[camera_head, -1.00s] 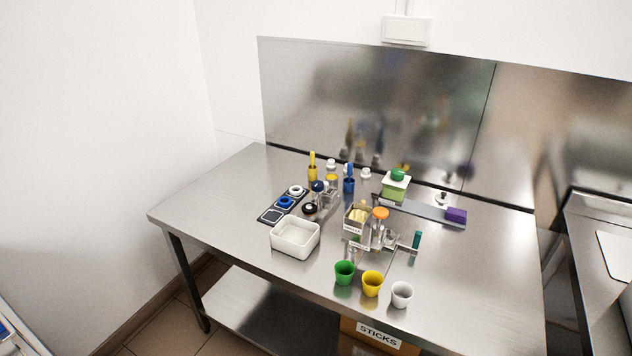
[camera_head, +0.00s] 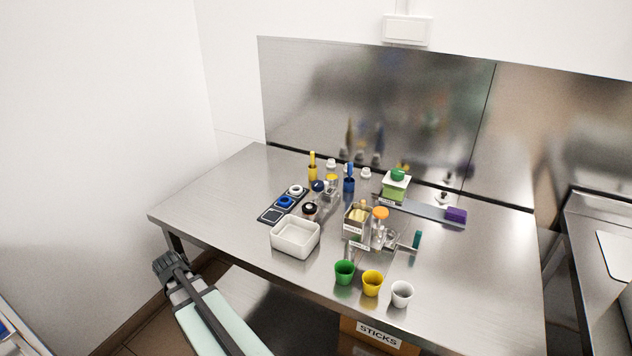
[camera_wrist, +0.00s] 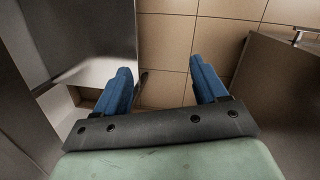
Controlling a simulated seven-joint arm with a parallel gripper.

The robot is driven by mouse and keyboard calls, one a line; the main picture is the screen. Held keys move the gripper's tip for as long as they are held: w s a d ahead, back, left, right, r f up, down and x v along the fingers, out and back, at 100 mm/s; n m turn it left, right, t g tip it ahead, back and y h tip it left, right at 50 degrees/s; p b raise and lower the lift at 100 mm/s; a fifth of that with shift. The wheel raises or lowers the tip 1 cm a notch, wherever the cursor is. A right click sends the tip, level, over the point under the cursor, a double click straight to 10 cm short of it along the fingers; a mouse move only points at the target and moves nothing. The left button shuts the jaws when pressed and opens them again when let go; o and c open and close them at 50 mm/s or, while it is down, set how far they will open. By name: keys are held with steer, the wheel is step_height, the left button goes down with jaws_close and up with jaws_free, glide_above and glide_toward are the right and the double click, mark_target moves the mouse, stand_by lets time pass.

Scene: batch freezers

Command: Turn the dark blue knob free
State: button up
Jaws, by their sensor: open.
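The dark blue knob (camera_head: 318,186) shows small in the head view, on a metal fitting (camera_head: 329,193) among the items at the middle of the steel table. My gripper (camera_wrist: 163,86) is open in the wrist view, with two blue fingers apart and nothing between them but floor. In the head view my arm (camera_head: 205,305) stands at the lower left, in front of the table's front edge and well away from the knob. The fingertips do not show clearly in the head view.
A white bin (camera_head: 295,238) stands in front of the knob. A dark tray (camera_head: 270,215) with blue and white rings lies left of it. Green (camera_head: 344,273), yellow (camera_head: 372,284) and white (camera_head: 401,294) cups line the front edge. The table's left part is clear.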

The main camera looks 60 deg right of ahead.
steer(key=w+d+r+t+h, duration=0.1)
steer(key=w+d+r, duration=0.1)
steer(key=d+r, duration=0.8)
steer(key=n+g, duration=0.3)
steer(key=n, duration=0.4)
glide_toward(318, 183)
steer(key=x, duration=0.8)
steer(key=shift+f, duration=0.25)
steer(key=c, duration=1.1)
